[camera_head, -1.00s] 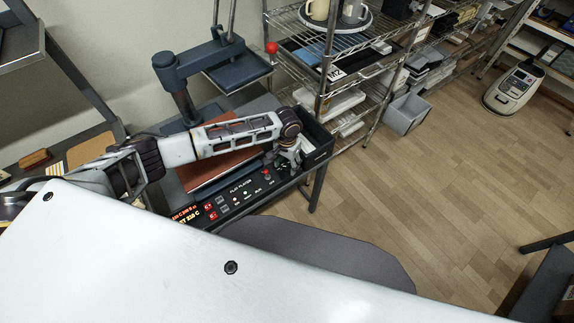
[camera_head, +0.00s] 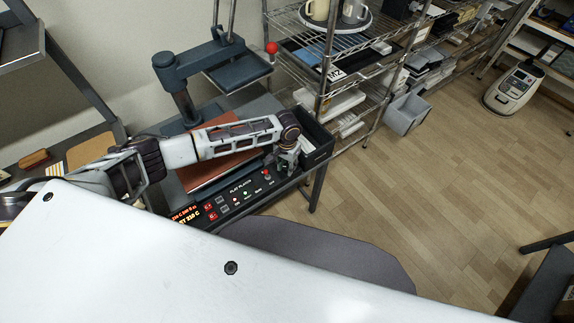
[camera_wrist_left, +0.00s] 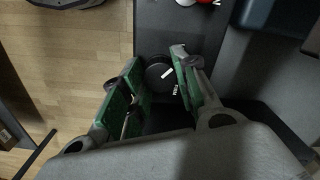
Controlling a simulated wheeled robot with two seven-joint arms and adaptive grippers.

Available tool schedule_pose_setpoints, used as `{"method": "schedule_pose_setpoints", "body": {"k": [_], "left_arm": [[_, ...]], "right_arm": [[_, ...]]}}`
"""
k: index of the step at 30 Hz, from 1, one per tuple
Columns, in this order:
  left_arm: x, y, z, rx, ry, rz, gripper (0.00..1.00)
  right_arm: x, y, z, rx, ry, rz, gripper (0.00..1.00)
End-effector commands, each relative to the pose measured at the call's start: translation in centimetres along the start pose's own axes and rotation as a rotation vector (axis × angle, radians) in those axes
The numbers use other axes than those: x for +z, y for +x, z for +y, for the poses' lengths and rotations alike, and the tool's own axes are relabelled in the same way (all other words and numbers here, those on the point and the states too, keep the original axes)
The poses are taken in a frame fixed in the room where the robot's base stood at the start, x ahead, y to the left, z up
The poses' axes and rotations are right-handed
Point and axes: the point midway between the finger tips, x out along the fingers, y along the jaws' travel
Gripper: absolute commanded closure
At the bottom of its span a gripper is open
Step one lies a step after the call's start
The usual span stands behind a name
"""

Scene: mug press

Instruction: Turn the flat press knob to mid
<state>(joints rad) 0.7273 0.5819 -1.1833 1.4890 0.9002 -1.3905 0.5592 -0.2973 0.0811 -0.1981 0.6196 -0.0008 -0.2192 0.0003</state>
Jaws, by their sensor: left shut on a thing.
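The flat press control panel (camera_head: 238,198) has a lit red display, small buttons and a "FLAT PLATEN" label. My left gripper (camera_head: 284,172) is down at the panel's right end and hides the knob there in the head view. In the left wrist view the round black knob (camera_wrist_left: 158,75) with a white pointer line sits between the green-padded fingers of the left gripper (camera_wrist_left: 160,80). The gripper is shut on the knob. My right gripper is not in view.
A red button (camera_head: 268,172) is just left of the gripper on the panel. A black open bin (camera_head: 318,150) stands close behind the gripper. A wire shelf (camera_head: 325,95) stands at the back.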

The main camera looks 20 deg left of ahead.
Motion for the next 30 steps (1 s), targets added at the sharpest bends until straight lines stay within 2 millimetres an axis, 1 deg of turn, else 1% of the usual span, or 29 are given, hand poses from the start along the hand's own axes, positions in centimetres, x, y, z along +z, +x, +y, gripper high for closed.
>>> {"method": "schedule_pose_setpoints", "body": {"k": [7, 11, 14, 23, 26, 30], "left_arm": [[0.0, -0.1, 0.0, 0.000, 0.025, -0.001, 0.94], [0.1, -0.1, 0.0, 0.000, 0.061, -0.001, 0.94], [0.0, -0.2, 0.0, 0.000, 0.100, -0.001, 0.94], [0.1, -0.2, 0.0, 0.000, 0.273, -0.001, 0.94], [0.1, -0.2, 0.1, 0.001, 0.342, -0.002, 0.94], [0.1, -0.2, 0.0, 0.000, 0.438, -0.002, 0.94]], "right_arm": [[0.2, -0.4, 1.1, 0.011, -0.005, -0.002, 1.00], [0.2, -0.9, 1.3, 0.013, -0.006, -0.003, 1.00], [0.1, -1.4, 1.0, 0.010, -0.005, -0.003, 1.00], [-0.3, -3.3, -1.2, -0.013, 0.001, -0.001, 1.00], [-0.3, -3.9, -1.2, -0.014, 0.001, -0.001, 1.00], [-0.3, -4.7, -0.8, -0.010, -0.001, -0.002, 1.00]]}}
